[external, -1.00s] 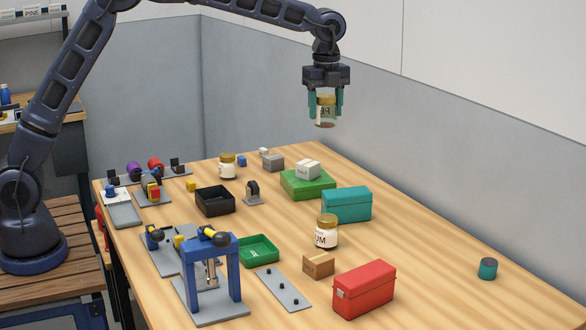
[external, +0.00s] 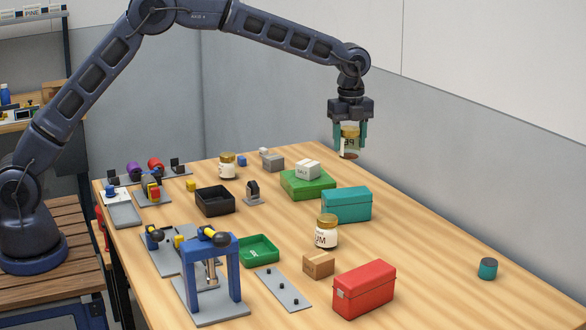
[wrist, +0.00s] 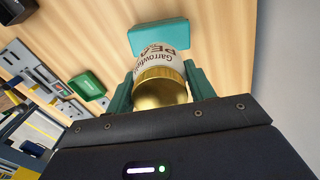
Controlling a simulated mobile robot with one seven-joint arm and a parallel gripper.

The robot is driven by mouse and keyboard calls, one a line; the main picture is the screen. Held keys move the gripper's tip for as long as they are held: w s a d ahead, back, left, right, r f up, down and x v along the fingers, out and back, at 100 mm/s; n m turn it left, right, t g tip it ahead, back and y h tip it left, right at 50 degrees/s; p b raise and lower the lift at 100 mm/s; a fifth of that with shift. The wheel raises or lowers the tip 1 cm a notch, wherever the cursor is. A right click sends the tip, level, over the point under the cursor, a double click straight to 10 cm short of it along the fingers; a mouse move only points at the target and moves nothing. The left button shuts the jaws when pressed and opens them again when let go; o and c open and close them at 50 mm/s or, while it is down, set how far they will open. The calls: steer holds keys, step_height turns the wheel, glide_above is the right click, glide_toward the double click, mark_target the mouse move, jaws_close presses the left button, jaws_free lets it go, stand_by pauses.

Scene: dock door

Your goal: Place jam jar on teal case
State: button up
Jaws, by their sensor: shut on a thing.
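My gripper (external: 349,148) is shut on a jar with a gold lid (external: 350,143), called the jam jar here, and holds it upright in the air. A teal box shape (wrist: 160,36) shows past the jar in the wrist view.
A green case (external: 308,186) with a white box on it stands behind the teal case. Another gold-lidded jar (external: 326,234), a brown box (external: 318,265) and a red case (external: 364,289) stand nearer. A grey wall borders the right; the right table area is mostly clear.

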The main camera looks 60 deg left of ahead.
steer(key=shift+f, duration=4.75)
steer(key=shift+f, duration=0.1)
steer(key=o, duration=1.2)
steer(key=shift+c, duration=0.2)
